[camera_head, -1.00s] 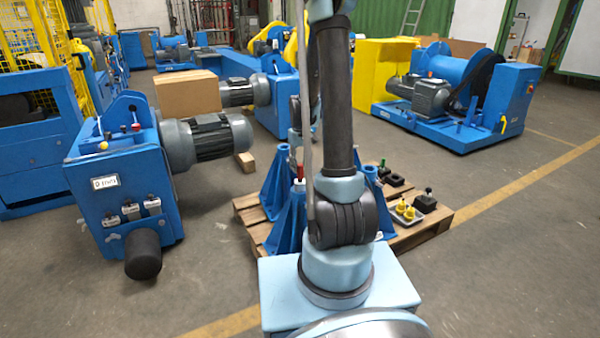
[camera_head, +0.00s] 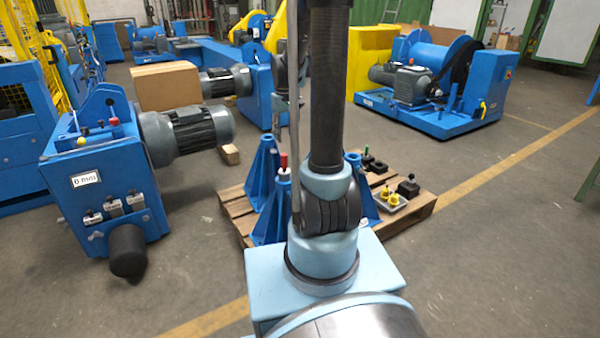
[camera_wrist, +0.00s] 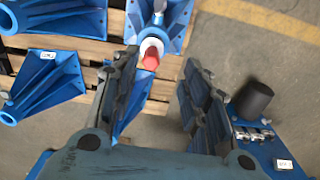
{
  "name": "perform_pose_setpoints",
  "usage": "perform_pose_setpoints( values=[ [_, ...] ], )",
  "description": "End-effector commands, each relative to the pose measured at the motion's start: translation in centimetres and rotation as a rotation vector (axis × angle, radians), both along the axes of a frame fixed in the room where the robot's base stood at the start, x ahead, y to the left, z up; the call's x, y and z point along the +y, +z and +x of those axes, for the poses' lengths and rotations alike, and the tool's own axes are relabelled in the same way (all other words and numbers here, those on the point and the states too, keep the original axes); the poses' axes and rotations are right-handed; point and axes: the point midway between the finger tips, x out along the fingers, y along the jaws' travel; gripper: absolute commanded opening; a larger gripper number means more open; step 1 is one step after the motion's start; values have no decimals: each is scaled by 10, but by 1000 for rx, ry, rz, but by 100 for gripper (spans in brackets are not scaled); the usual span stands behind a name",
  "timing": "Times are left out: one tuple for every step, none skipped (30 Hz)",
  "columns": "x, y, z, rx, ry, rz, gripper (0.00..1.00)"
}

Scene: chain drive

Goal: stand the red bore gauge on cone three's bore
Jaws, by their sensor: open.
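The red bore gauge (camera_head: 283,161) stands upright on top of a blue cone stand (camera_head: 277,205) on the pallet, just left of my arm in the head view. In the wrist view, the red gauge (camera_wrist: 150,58) points up toward the camera, with a pale collar around its base, on a blue cone (camera_wrist: 173,14). My gripper (camera_wrist: 161,66) is open, and the gauge lies in the gap between its fingers in this view, nearer the left finger. I cannot tell contact. Other blue cones (camera_wrist: 48,84) stand to the left; their labels are too small to read. My arm hides part of the cone group.
On the pallet (camera_head: 408,216) at right are yellow-topped pieces (camera_head: 389,197) in a tray and dark blocks (camera_head: 408,187). A blue machine with a motor (camera_head: 103,190) stands at left. A blue winch (camera_head: 435,85) stands at the back right. The floor at right is clear.

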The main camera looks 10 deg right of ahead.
Motion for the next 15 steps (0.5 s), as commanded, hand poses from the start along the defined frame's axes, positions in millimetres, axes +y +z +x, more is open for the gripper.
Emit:
perform_pose_setpoints(
  values=[
    [0,7,-15,-6,-8,0,42],
    [0,10,-22,-9,-13,0,42],
    [0,14,-32,-15,-21,0,42],
    [0,17,-39,-18,-27,0,42],
    [0,20,-46,-22,-33,1,42],
    [0,23,-56,-27,-40,1,42],
    [0,26,-63,-31,-45,2,42],
    [0,28,-70,-35,-51,2,42],
    [0,30,-80,-39,-59,2,42],
    [0,32,-88,-43,-64,2,42],
    [0,34,-95,-47,-70,2,42],
    [0,35,-105,-52,-76,3,42],
    [0,36,-112,-56,-82,3,42],
    [0,37,-119,-60,-88,3,42],
    [0,38,-129,-65,-96,4,42]
  ],
)
